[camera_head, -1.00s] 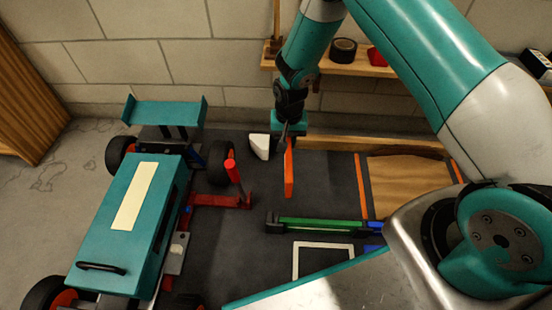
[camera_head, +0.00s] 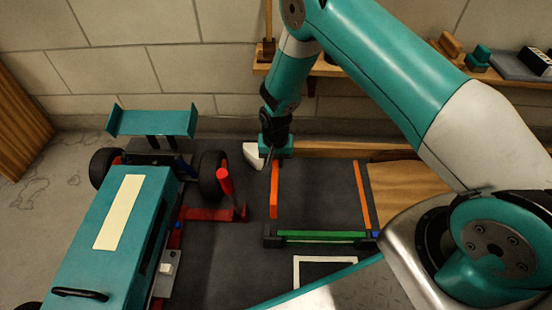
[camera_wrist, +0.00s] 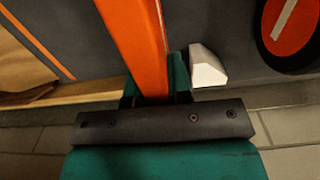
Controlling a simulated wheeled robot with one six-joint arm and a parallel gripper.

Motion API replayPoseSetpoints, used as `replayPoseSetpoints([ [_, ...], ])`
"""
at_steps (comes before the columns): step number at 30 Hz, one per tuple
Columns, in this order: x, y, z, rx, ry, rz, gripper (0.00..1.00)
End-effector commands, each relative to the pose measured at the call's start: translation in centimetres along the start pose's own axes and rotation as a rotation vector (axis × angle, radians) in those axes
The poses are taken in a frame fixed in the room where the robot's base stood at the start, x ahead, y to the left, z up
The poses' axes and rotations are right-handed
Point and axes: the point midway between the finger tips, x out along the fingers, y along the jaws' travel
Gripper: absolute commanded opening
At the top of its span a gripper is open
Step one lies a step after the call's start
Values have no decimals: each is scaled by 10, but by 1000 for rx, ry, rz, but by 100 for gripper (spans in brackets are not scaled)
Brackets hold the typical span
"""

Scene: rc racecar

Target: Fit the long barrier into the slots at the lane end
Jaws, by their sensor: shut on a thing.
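My gripper (camera_head: 272,157) points down near the back of the dark floor mat and is shut on an orange bar (camera_head: 274,188), which I take to be the long barrier. The bar reaches from the jaws toward the front. In the wrist view the orange bar (camera_wrist: 137,40) runs up from between the jaws (camera_wrist: 155,95). A green bar (camera_head: 320,235) with a dark left end block (camera_head: 272,236) and a blue piece at its right lies across the front of the lane. I cannot make out slots.
A teal racecar (camera_head: 125,230) stands at left, with a red upright part (camera_head: 225,182) beside it. A white block (camera_head: 253,157) sits just left of my gripper. A thin orange strip (camera_head: 362,195) and brown panel (camera_head: 410,186) lie right. A wooden beam (camera_head: 345,149) runs behind.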

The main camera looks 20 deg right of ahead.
Motion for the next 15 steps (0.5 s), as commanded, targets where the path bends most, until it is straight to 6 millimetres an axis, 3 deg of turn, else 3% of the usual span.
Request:
replayPoseSetpoints([
  [15,49,-1,0,-1,0,0,0],
])
